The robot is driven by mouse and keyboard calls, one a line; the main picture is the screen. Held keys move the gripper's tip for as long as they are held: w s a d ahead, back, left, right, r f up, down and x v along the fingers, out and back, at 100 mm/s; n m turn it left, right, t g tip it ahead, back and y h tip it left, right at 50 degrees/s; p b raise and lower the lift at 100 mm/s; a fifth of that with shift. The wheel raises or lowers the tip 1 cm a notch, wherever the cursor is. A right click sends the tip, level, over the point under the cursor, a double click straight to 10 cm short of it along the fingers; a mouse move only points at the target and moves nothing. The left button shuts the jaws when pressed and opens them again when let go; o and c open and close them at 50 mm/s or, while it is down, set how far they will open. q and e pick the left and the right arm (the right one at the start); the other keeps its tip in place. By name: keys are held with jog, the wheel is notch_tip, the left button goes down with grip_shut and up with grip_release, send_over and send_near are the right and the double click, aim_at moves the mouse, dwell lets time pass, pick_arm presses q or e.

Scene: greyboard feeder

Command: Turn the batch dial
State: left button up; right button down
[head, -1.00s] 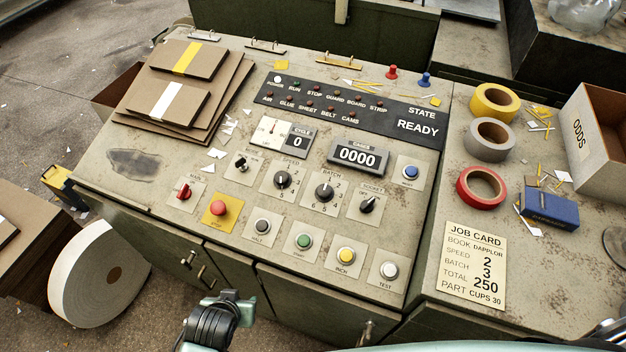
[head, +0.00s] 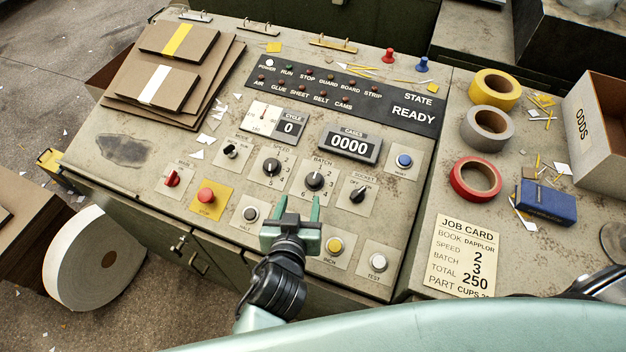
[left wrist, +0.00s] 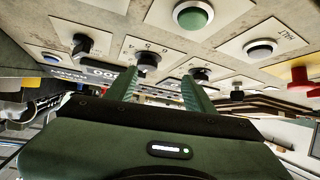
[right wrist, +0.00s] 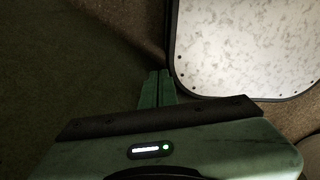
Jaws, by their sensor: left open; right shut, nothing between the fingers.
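The batch dial (head: 315,181) is a round black knob on a pale square plate with numbers around it, on the control panel. Where its pointer stands is too small to tell surely. My left gripper (head: 299,207) is open and empty, its fingers just on the near side of the dial, aimed at it. In the left wrist view the batch dial (left wrist: 147,60) shows beyond the fingertips, nearer the picture's left finger; contact cannot be told. My right gripper (right wrist: 157,88) is shut and empty, away from the panel. The left gripper hides the green button in the head view.
The speed dial (head: 272,168) and socket dial (head: 358,194) flank the batch dial. A red stop button (head: 206,196) and yellow button (head: 335,245) are near the gripper. The job card (head: 463,257) reads batch 3. The cases counter (head: 350,143) reads 0000.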

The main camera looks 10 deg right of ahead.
aim_at(314, 179)
pick_arm(q)
jog(key=shift+w+d+r+h, duration=0.1)
jog(key=shift+d+r+h, duration=0.1)
jog(key=shift+d, duration=0.25)
jog(key=shift+d+r+h, duration=0.1)
jog(key=shift+d+r, duration=0.05)
jog(key=shift+d, duration=0.3)
jog(key=shift+w+d, duration=0.2)
jog(key=shift+d, duration=0.05)
jog(key=x, duration=0.7)
jog(key=shift+w+p, duration=0.1)
jog(key=shift+p, duration=0.3)
